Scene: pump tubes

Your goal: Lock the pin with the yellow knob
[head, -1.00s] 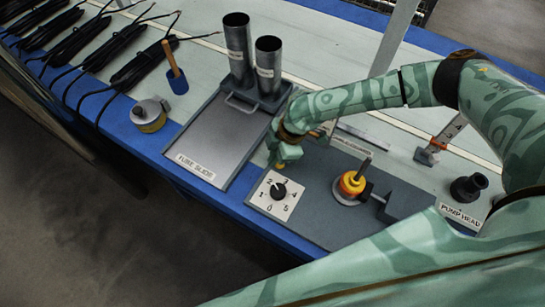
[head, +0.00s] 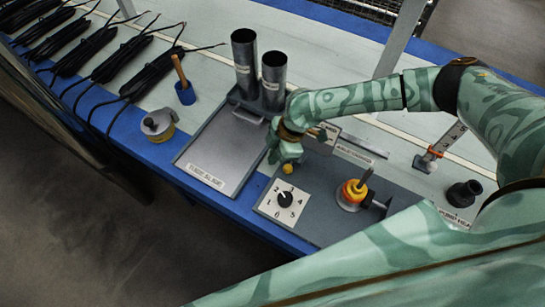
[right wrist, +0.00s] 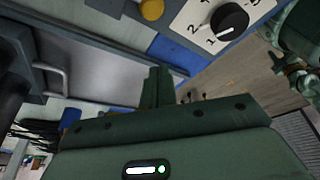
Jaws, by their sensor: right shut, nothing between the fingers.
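The yellow knob (head: 287,168) is small and round, on the grey panel just behind the numbered dial plate. It also shows at the top edge of the right wrist view (right wrist: 152,9). My right gripper (head: 272,157) is right beside the knob, on its left in the head view. In the right wrist view its fingers (right wrist: 157,86) are together with nothing between them, apart from the knob. The pin itself cannot be made out.
The dial (head: 285,199) stands in front of the knob. A yellow-and-orange fitting (head: 354,191) with a lever is to the right. The fuse tray (head: 218,150) and two metal tubes (head: 245,62) are to the left and behind. A black pump head (head: 464,193) lies far right.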

